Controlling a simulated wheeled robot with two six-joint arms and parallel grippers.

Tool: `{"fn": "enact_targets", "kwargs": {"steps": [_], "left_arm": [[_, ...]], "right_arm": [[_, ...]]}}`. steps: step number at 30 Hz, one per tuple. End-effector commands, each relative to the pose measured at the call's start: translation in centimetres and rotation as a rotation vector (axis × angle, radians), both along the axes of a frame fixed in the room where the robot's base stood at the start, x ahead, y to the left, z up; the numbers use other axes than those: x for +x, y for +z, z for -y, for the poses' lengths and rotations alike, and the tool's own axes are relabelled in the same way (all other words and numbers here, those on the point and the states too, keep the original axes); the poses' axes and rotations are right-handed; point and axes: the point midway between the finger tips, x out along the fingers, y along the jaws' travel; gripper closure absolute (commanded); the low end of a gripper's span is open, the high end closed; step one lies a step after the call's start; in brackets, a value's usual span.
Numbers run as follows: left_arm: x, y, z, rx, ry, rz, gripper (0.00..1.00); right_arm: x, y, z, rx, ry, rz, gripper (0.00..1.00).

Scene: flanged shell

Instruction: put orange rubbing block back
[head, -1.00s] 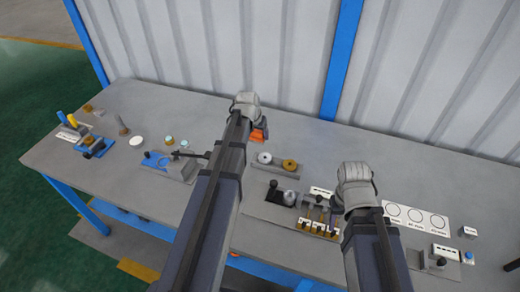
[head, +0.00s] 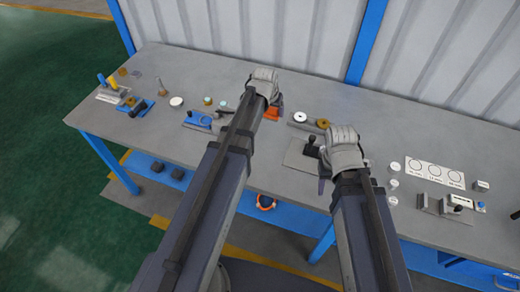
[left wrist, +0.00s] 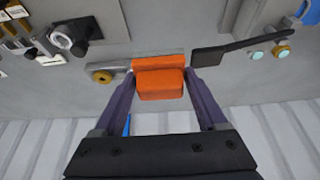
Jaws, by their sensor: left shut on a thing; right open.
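The orange rubbing block (left wrist: 160,84) is between the fingers of my left gripper (left wrist: 160,88) in the left wrist view. My left gripper is shut on it. In the head view the orange block (head: 273,113) shows partly beside my left wrist, over the back middle of the bench. The fingertips are hidden there by my own wrist. My right gripper (head: 323,172) is open and empty over the bench to the right. I cannot tell whether the block touches the bench.
A grey tray with a white ring (head: 299,118) and a gold ring (head: 322,123) lies just right of the block. A blue fixture (head: 197,119) and small discs lie left. A white sheet with circles (head: 434,174) lies right. The corrugated wall (head: 260,30) stands behind the bench.

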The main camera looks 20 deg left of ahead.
Motion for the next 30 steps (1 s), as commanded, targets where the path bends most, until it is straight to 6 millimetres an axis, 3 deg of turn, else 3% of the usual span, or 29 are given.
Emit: {"fn": "enact_targets", "kwargs": {"steps": [8,27,30], "left_arm": [[0.0,-1.5,0.0,0.0,0.0,0.0,0.7],[0.0,-12.6,0.0,0.0,0.0,0.0,0.7],[0.0,-13.6,0.0,0.0,0.0,0.0,0.7]], "right_arm": [[0.0,-1.5,0.0,0.0,0.001,0.0,0.5],[0.0,-12.6,0.0,-0.001,0.0,0.0,0.5],[0.0,-13.6,0.0,-0.001,0.0,0.0,0.5]]}}
